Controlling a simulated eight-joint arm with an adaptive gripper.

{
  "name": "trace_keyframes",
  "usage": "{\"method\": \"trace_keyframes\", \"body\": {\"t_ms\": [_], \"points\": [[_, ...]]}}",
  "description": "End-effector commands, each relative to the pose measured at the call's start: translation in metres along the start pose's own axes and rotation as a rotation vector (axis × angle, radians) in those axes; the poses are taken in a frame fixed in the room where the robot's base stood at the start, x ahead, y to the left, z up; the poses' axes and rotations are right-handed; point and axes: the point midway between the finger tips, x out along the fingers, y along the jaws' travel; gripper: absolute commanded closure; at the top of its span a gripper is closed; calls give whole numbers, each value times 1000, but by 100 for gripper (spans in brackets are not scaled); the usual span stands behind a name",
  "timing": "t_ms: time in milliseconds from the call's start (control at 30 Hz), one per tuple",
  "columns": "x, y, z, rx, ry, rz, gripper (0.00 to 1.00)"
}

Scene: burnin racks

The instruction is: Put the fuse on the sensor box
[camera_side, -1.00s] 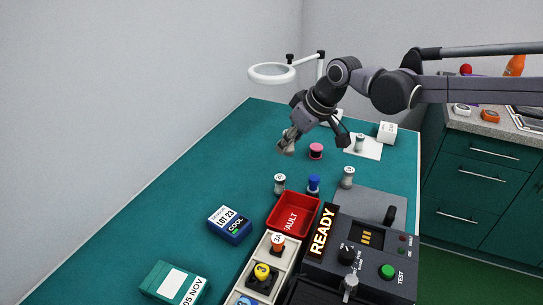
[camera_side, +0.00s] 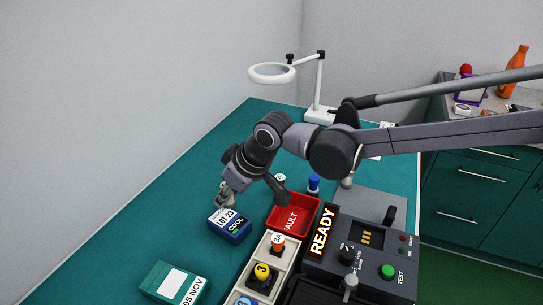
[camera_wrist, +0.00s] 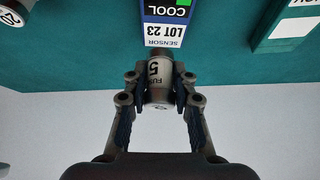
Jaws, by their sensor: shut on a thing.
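The sensor box (camera_side: 230,226) is a small blue box with a white label reading LOT 23 and COOL, lying on the green mat left of the red bin. It also shows at the top of the wrist view (camera_wrist: 166,32). My gripper (camera_side: 225,199) is just over the box's far edge. In the wrist view it is shut on the fuse (camera_wrist: 159,88), a grey metal cylinder marked 5, held between both fingertips. The fuse's far end overlaps the box's edge in that view. I cannot tell whether they touch.
A red FAULT bin (camera_side: 292,212) stands right of the box, beside a READY sign (camera_side: 322,231) and a test unit (camera_side: 376,252). A pale tray (camera_side: 264,262) holds coloured parts. A green box (camera_side: 173,283) lies nearer. The mat left of the sensor box is clear.

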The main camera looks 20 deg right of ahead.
Motion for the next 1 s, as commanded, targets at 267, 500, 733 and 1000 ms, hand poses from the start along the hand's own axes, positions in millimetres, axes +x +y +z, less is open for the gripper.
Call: {"method": "trace_keyframes", "body": {"t_ms": [267,500,733,1000], "points": [[21,-6,8,0,0,0,100],[40,-6,19,0,0,0,100],[40,-6,20,0,0,0,100],[42,-6,21,0,0,0,51]]}}
